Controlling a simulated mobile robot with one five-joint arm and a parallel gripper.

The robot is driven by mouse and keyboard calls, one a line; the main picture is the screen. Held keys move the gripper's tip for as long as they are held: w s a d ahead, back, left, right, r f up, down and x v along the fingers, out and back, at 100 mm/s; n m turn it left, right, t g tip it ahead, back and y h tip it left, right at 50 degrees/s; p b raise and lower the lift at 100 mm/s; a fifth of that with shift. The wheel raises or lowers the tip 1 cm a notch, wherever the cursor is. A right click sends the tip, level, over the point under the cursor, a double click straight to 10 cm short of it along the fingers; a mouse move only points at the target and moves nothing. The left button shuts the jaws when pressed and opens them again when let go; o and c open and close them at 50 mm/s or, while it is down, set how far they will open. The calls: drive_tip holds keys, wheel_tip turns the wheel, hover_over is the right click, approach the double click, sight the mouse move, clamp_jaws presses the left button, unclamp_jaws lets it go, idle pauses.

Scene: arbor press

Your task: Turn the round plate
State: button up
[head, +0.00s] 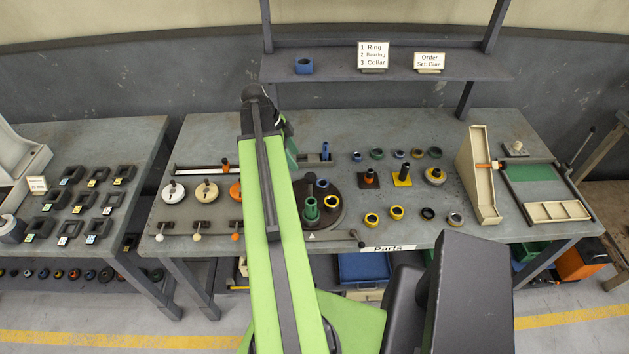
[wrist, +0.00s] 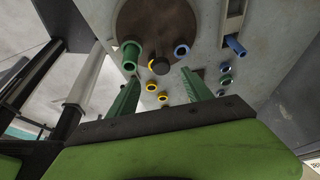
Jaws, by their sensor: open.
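The round plate (head: 338,192) is a dark brown disc on the middle table, partly hidden by my arm in the head view. It fills the upper middle of the wrist view (wrist: 150,25). A green cup (head: 311,211), a yellow ring (head: 331,202), a blue ring (wrist: 181,50) and a dark upright post (head: 311,181) show on it. The post's round dark end also shows in the wrist view (wrist: 160,67). My gripper (wrist: 160,74) is open, its two green fingers pointing toward the plate, with the dark post end appearing between their tips. I cannot tell the remaining distance.
Several rings and square-based posts (head: 402,176) stand right of the plate. Discs with handles (head: 173,191) lie to its left. A cream wedge-shaped stand (head: 480,180) is further right. Cards (head: 372,55) and a blue block (head: 304,66) sit on the shelf above.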

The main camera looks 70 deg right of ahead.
sight(310, 190)
drive_tip(key=b+x, duration=1.6)
drive_tip(key=x, duration=0.1)
drive_tip(key=shift+s+d+f, duration=0.1)
drive_tip(key=shift+s+f, duration=0.1)
drive_tip(key=shift+f, duration=0.05)
